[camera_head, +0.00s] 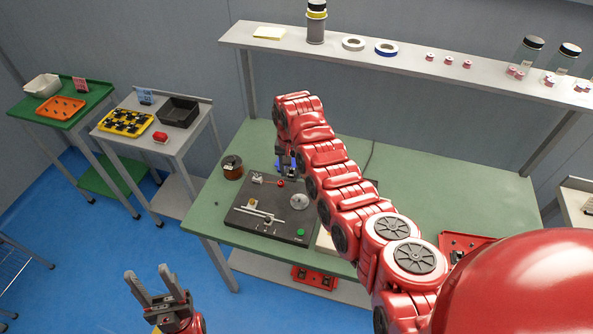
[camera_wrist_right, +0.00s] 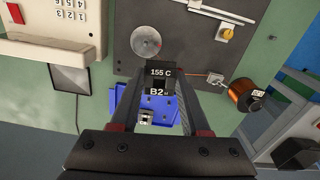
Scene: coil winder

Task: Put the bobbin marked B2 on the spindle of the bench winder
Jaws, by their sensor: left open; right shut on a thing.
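My right gripper (camera_wrist_right: 160,105) is shut on a black bobbin (camera_wrist_right: 158,76) marked "155 C" and "B2" in the right wrist view. In the head view this gripper (camera_head: 285,162) is above the back edge of the bench winder, and the bobbin is not clearly seen there. The bench winder (camera_head: 240,222) is a dark plate on the green bench, with a round metal disc (camera_head: 299,201), rods and buttons. The disc (camera_wrist_right: 146,42) also shows beyond the bobbin in the right wrist view; I cannot make out the spindle. My left gripper (camera_head: 152,284) is open and empty, away from the bench.
A blue piece (camera_wrist_right: 128,108) shows behind the bobbin. A copper wire spool (camera_head: 232,168) stands left of the winder. A keypad panel (camera_wrist_right: 50,28) shows in the wrist view. The shelf (camera_head: 405,62) above the bench holds tape rolls and jars. The bench's right part is mostly clear.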

